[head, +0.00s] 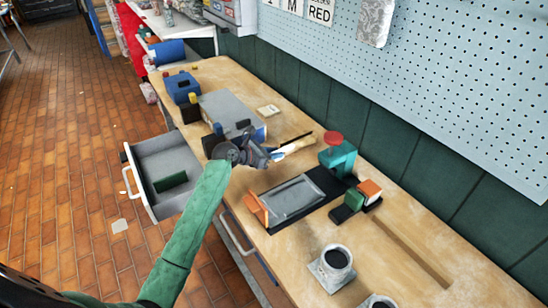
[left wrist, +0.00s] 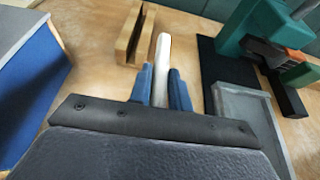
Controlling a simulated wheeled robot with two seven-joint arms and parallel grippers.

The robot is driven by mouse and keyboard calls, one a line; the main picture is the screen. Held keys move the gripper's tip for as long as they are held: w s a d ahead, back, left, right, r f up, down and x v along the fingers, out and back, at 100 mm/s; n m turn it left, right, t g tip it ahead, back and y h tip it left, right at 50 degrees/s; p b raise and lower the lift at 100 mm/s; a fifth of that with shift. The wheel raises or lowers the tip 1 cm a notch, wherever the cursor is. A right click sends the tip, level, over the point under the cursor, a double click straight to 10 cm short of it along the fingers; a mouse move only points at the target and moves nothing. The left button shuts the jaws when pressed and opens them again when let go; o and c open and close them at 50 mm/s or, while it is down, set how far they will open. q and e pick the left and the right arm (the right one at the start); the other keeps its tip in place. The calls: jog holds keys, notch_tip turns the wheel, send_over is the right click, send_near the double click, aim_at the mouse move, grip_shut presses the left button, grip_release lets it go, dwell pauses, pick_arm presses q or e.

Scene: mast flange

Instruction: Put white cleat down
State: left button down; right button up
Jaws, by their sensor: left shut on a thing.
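My left gripper (head: 274,156) is over the workbench, near its middle. In the left wrist view its two blue fingers (left wrist: 161,82) are shut on the white cleat (left wrist: 162,50), a slim pale bar that points away from the gripper. The cleat (head: 292,148) shows in the head view just right of the fingers. A grooved wooden block (left wrist: 136,36) lies just left of the cleat's far end in the left wrist view. I cannot tell whether the cleat touches the bench. My right gripper is not in view.
A teal press-like fixture (head: 338,158) with a red top and a grey tray (head: 292,197) stand right of the gripper. A grey-topped blue box (head: 228,108) is behind it. An open drawer (head: 163,161) juts out left. A cup (head: 336,258) stands in front. Bare wood surrounds these.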

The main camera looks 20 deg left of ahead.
pick_arm(q)
notch_tip(320, 180, down, 2)
jog(key=shift+f, duration=0.35)
jog(key=c, duration=1.3)
grip_release()
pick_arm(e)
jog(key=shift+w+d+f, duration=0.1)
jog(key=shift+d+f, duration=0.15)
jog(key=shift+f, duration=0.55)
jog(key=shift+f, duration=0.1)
